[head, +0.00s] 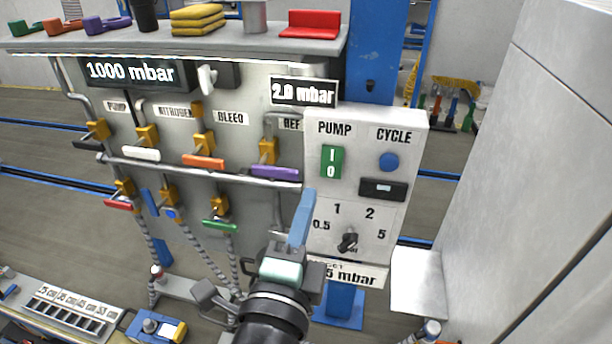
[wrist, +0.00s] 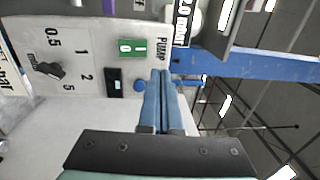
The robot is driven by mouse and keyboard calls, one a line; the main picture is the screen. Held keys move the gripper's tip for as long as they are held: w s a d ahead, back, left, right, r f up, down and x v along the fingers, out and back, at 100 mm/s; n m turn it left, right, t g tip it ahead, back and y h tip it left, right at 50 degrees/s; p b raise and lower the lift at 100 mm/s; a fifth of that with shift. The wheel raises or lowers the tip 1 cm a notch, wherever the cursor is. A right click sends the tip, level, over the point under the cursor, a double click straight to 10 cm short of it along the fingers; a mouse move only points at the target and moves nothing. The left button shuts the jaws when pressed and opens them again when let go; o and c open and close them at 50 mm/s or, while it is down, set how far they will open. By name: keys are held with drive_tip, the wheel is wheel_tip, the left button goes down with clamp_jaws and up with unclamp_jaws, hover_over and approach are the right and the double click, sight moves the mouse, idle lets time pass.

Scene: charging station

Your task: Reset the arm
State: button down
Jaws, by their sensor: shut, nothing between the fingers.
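My gripper (head: 302,218) is in the lower middle of the head view, its blue fingers pointing up in front of the left edge of the white control box (head: 318,205). In the wrist view my gripper (wrist: 160,75) shows its two blue fingers side by side, closed together with nothing between them. The box carries a green pump switch (head: 331,162), a blue cycle button (head: 389,161) and a black dial (head: 348,240). In the wrist view the pump switch (wrist: 132,46) and the dial (wrist: 48,70) lie left of the fingertips. I cannot tell whether the fingers touch the box.
A grey panel (head: 250,90) with several coloured valve handles stands left of the box. A shelf (head: 230,42) above holds yellow pads and a red block (head: 310,24). A large grey wall (head: 545,150) closes the right side. A tool tray (head: 75,310) lies at lower left.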

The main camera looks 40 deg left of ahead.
drive_tip(key=shift+w, duration=0.1)
idle(0.3)
drive_tip(key=w+d+r+n+t+h, duration=0.25)
drive_tip(key=d+r, duration=0.35)
drive_tip(key=r, duration=0.3)
drive_tip(key=w+d+r+n+t+h, duration=0.1)
drive_tip(key=w+d+r+n+t, duration=0.25)
drive_tip(key=d+r, duration=0.45)
drive_tip(key=s+d+r+n+t+h, duration=0.2)
drive_tip(key=d+r, duration=0.3)
drive_tip(key=r, duration=0.3)
drive_tip(key=s+d+r+n+t+h, duration=0.3)
drive_tip(key=d+r, duration=0.3)
drive_tip(key=r, duration=0.2)
drive_tip(key=shift+n+h, duration=0.4)
drive_tip(key=shift+h, duration=0.15)
drive_tip(key=shift+r, duration=0.1)
